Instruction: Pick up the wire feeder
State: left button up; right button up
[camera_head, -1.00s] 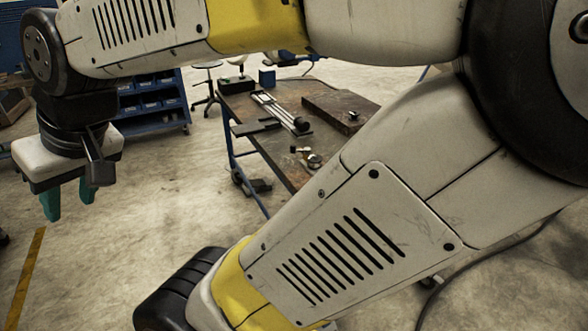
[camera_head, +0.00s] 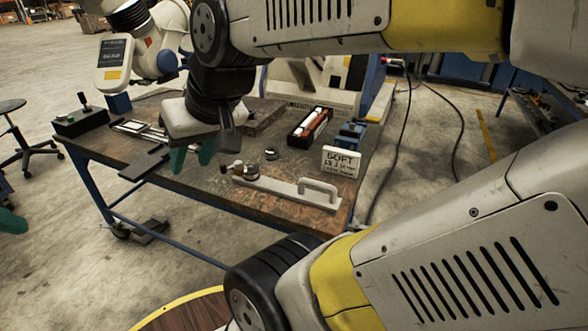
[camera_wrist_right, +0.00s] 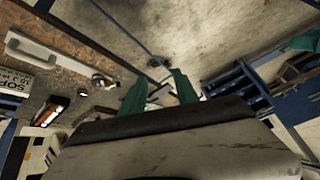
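I cannot tell for sure which item on the worktable (camera_head: 330,215) is the wire feeder. A small blue device (camera_head: 350,134) stands near its right end, beside a white lettered sign (camera_head: 340,162). My right gripper (camera_head: 192,158) is above the table, its two teal fingers pointing down and apart, with nothing between them. In the right wrist view the fingers (camera_wrist_right: 160,88) also stand apart and empty. A teal tip of what seems my left gripper (camera_head: 11,221) shows at the left edge; its other parts are out of view.
On the table are a long grey bar with a handle (camera_head: 285,190), small jars (camera_head: 250,172), a black tray with a red-and-white stick (camera_head: 310,126) and a black box (camera_head: 80,121). A white machine (camera_head: 112,62) stands behind. A round wooden top (camera_head: 185,315) is at the bottom.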

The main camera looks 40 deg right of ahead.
aim_at(330, 202)
jog(key=i+z, duration=0.2)
jog(key=z, duration=0.2)
jog(key=i+j+z, duration=0.1)
jog(key=z, duration=0.3)
jog(key=i+j+z, duration=0.2)
jog(key=z, duration=0.25)
jog(key=i+j+z, duration=0.2)
jog(key=z, duration=0.2)
jog(key=i+j+z, duration=0.1)
jog(key=j+z, duration=0.15)
jog(key=z, duration=0.15)
